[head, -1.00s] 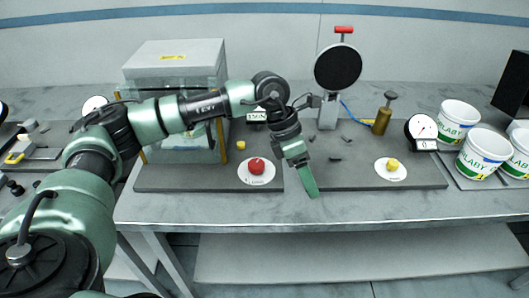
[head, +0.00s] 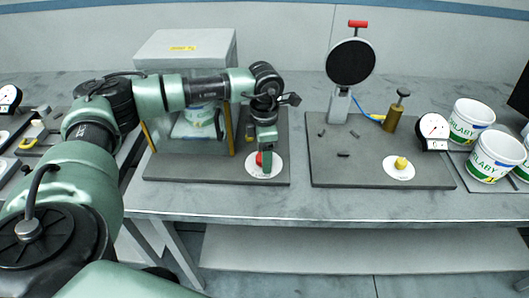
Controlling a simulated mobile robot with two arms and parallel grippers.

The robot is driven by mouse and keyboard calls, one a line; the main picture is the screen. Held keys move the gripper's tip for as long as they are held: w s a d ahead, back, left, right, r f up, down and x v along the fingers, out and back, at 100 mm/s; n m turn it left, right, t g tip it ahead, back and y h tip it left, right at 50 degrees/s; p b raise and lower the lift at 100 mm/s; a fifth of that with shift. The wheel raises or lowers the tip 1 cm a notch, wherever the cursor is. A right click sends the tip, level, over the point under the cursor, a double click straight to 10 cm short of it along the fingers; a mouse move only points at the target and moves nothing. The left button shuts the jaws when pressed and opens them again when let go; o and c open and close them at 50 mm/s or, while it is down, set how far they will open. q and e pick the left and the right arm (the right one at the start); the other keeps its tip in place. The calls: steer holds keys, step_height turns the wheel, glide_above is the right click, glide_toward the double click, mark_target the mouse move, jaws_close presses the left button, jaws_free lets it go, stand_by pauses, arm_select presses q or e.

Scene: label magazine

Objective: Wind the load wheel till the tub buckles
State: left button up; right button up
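A white tub (head: 199,116) with faint lettering stands inside the boxy grey-topped press (head: 185,46), partly hidden by my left arm. A red knob (head: 259,158) sits on a white disc (head: 252,170) at the front right of the press's dark base; it looks like the load wheel. My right gripper is not in view.
To the right, a second dark base (head: 330,172) carries a black round head (head: 350,62) with a red handle, a brass plunger (head: 395,115) and a yellow knob (head: 401,162). A dial gauge (head: 433,130) and several white tubs (head: 494,156) stand farther right. The table's front strip is clear.

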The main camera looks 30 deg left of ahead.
arm_select(q)
steer(key=c, duration=1.4)
steer(key=shift+f+m+b, duration=0.15)
steer(key=shift+m+b, duration=1.1)
steer(key=shift+m, duration=0.25)
steer(key=shift+m+b, duration=1.05)
steer(key=shift+m, duration=0.75)
steer(key=shift+r, duration=0.2)
steer(key=o, duration=1.4)
